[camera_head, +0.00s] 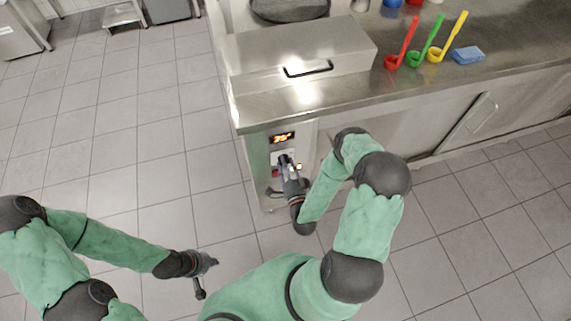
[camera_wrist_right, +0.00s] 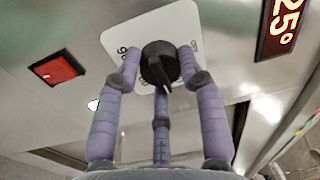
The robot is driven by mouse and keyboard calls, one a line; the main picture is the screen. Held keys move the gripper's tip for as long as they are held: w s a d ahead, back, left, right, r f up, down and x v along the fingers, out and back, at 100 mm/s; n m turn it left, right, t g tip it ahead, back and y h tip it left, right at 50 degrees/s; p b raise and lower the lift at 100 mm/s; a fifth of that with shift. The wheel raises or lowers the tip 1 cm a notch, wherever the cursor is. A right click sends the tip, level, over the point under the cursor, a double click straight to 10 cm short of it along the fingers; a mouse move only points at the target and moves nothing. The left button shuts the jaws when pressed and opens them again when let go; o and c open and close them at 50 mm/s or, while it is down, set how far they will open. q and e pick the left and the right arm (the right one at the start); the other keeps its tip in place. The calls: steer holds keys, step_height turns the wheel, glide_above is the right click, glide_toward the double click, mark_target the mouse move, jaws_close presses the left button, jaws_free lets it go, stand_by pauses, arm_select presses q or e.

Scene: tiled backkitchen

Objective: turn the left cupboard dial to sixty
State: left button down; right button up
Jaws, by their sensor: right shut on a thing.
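The cupboard dial (camera_wrist_right: 158,62) is a round black knob with a raised pointer bar, on a white plate (camera_wrist_right: 120,38) with printed numbers, most of them covered. My right gripper (camera_wrist_right: 160,66) has its purple fingers closed around the knob, one on each side and one below. In the head view my right gripper (camera_head: 284,160) reaches the panel at the cupboard's left end and hides the knob. An orange display (camera_head: 282,138) glows above it; its digits look like 75 there but like 25 in the wrist view. My left gripper (camera_head: 206,276) hangs empty over the floor, fingers spread.
A red switch (camera_wrist_right: 57,68) sits beside the plate in the wrist view. The steel counter (camera_head: 350,95) overhangs the panel and carries a lidded box (camera_head: 290,60), coloured ladles (camera_head: 428,45) and a blue sponge (camera_head: 468,55). Tiled floor (camera_head: 130,140) at left is clear.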

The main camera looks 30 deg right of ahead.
steer(key=shift+a+m+g+h+p, duration=0.15)
steer(key=shift+m+p, duration=0.3)
steer(key=shift+m, duration=2.2)
steer(key=shift+m+g+h+p, duration=0.25)
steer(key=shift+m+p, duration=0.15)
steer(key=shift+m, duration=2.25)
steer(key=o, duration=1.1)
steer(key=shift+o, duration=0.2)
steer(key=v, duration=1.2)
steer(key=shift+f, duration=0.1)
